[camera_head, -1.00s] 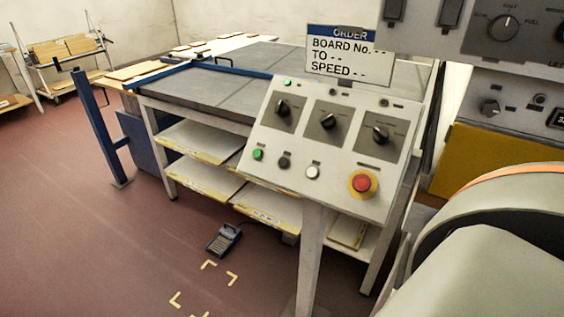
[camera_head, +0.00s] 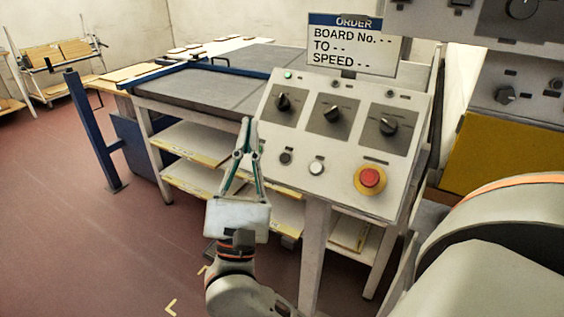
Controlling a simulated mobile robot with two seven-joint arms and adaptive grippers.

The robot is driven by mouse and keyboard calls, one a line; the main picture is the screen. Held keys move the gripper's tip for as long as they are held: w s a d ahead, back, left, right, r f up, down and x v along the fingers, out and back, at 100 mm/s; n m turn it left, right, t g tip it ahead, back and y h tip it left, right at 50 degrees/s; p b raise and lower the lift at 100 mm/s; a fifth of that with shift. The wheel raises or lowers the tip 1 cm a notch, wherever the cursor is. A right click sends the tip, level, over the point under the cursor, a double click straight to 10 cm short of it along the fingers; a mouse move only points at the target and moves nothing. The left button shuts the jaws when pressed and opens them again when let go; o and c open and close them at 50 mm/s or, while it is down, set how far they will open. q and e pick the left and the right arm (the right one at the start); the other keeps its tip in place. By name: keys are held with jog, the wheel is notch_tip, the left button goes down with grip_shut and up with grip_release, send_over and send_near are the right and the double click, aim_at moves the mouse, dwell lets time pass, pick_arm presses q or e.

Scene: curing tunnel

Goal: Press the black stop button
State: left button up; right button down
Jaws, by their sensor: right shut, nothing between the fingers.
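The control panel (camera_head: 336,186) slopes on a post right of centre. The black button (camera_head: 285,158) is in its lower row, left of the white button (camera_head: 317,168), and is in plain sight. My right gripper (camera_head: 246,123) points upward in front of the panel's left edge, with its fingertips together and empty. The fingertips are left of and higher in the picture than the black button, apart from it. The gripper covers the place of the green button. My left gripper is not in view.
A red mushroom button (camera_head: 370,177) on a yellow ring sits at the panel's lower right. Three rotary knobs, including the middle knob (camera_head: 333,114), are above the buttons. An order sign (camera_head: 351,46) stands behind. A grey-topped table (camera_head: 200,92) with shelves is behind the panel.

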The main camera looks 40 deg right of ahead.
jog(key=d+m+g+h+b, duration=0.15)
jog(key=d+m+g, duration=0.35)
jog(key=m+g, duration=0.8)
jog(key=w+f+m+t+y, duration=0.3)
jog(key=f+m+y, duration=0.2)
jog(key=m, duration=0.8)
jog(key=shift+w+a+y+b, duration=0.15)
jog(key=shift+a+y+b, duration=0.25)
jog(key=shift+y, duration=0.35)
jog(key=shift+d+f, duration=0.1)
jog(key=shift+f, duration=0.15)
